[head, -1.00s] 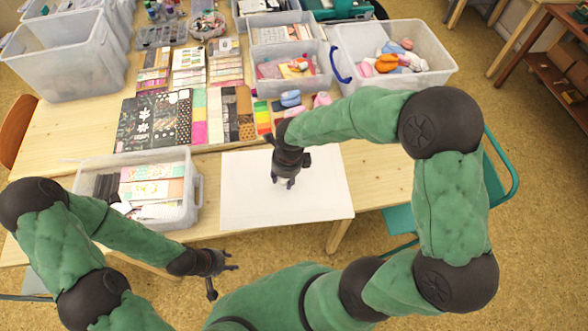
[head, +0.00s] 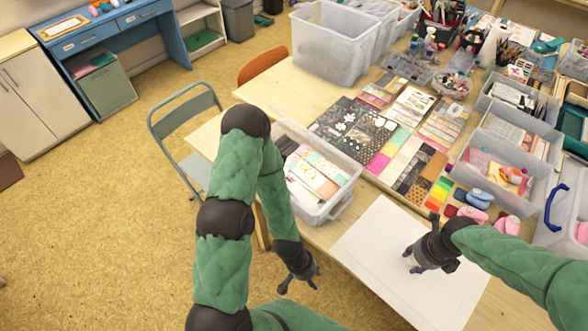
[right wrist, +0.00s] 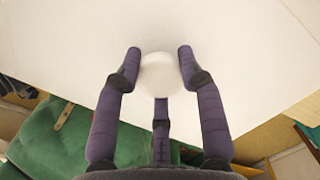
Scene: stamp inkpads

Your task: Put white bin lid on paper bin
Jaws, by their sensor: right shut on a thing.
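My right gripper (head: 428,255) is above the white sheet in the head view. In the right wrist view, its fingers (right wrist: 159,72) are shut around a small white round thing (right wrist: 160,76); I cannot tell whether this is the white bin lid. My left gripper (head: 301,274) is open and empty, low in front of the table's near edge.
The wooden table (head: 262,92) holds a clear tub (head: 335,196) of papers, large empty tubs (head: 330,48) and several paper pads. A folding chair (head: 186,118) stands at its left. A blue desk (head: 105,38) is at the back left. The floor at left is clear.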

